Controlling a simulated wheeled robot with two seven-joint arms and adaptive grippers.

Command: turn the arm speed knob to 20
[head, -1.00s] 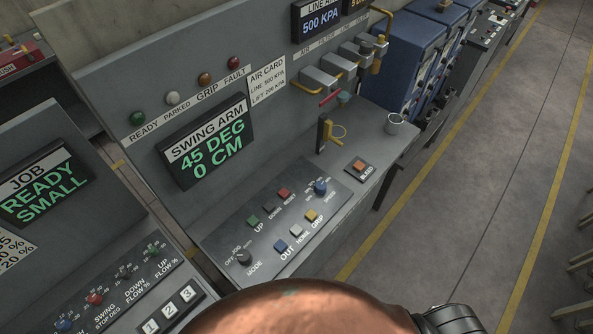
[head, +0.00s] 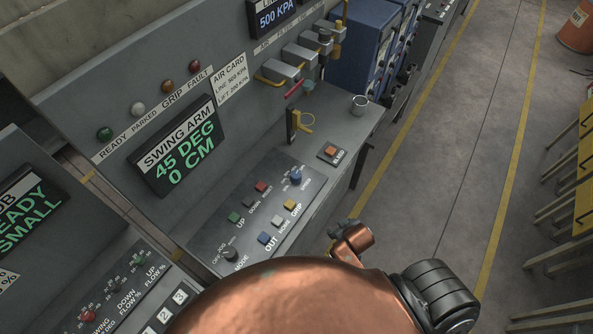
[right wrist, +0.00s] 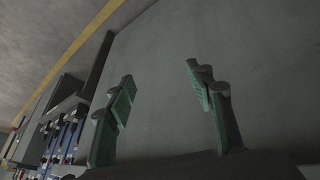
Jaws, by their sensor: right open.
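The arm speed knob (head: 295,176) is a blue round knob at the upper right of the swing arm's sloped control panel (head: 215,235) in the head view. Its scale is too small to read. The swing arm display (head: 178,152) reads 45 DEG and 0 CM. My right gripper shows in the right wrist view (right wrist: 160,75) with its green-padded fingers apart and nothing between them. Part of my copper right arm is below the panel in the head view, apart from the knob. My left gripper is not in view.
Green, red, blue, white and yellow buttons and a black mode knob (head: 230,255) share the panel. An orange bleed button (head: 331,151), a yellow-handled lever (head: 293,125) and a metal cup (head: 359,105) are beyond. Open floor (head: 450,150) lies to the right.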

